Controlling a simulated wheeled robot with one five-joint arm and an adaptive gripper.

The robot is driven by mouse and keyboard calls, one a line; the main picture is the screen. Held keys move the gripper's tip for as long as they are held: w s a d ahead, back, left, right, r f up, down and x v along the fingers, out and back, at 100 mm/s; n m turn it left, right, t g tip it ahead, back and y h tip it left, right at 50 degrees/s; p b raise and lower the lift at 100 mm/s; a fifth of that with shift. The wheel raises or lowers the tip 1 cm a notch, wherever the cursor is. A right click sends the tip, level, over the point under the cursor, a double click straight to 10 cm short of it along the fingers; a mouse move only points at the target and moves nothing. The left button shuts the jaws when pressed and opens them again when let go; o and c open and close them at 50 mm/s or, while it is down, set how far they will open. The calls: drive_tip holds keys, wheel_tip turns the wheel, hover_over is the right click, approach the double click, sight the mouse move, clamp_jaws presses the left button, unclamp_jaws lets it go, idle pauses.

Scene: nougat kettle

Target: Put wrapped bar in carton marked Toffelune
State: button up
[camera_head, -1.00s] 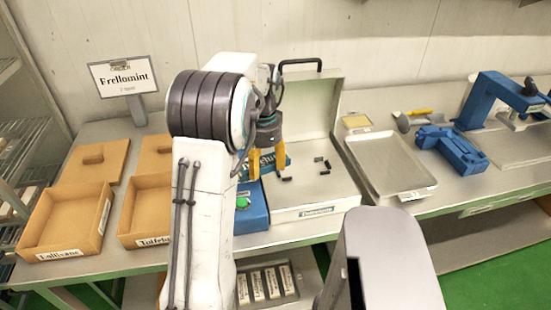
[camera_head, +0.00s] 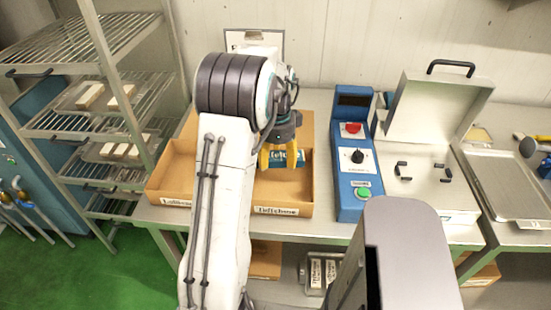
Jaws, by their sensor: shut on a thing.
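My gripper (camera_head: 278,157) has yellow fingers shut on the teal wrapped bar (camera_head: 298,158), whose white lettering is partly covered by the fingers. The bar is over the tan carton marked Toffelune (camera_head: 301,193), in the picture just above or inside its back part; I cannot tell how high it is above the floor of the carton. The carton's front label faces me and its inside looks empty apart from the held bar. My arm hides the carton's left part.
The carton marked Lollivane (camera_head: 167,182) stands to the left, partly behind my arm. A blue control box (camera_head: 354,185) stands close on the right, beside an open steel box (camera_head: 412,190). A wire rack (camera_head: 92,110) with trays stands at the left.

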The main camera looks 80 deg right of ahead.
sight(279, 188)
drive_tip(key=shift+s+d+m, duration=0.25)
drive_tip(key=shift+s+m, duration=0.1)
drive_tip(key=shift+m, duration=0.05)
drive_tip(key=shift+w, duration=0.1)
drive_tip(key=shift+f+m, duration=0.15)
drive_tip(key=shift+m, duration=0.15)
drive_tip(key=shift+f, duration=0.15)
drive_tip(key=shift+f+b, duration=3.45)
drive_tip(key=shift+f, duration=0.7)
drive_tip(key=shift+f, duration=0.55)
drive_tip(key=o, duration=1.3)
drive_tip(key=shift+o, duration=0.4)
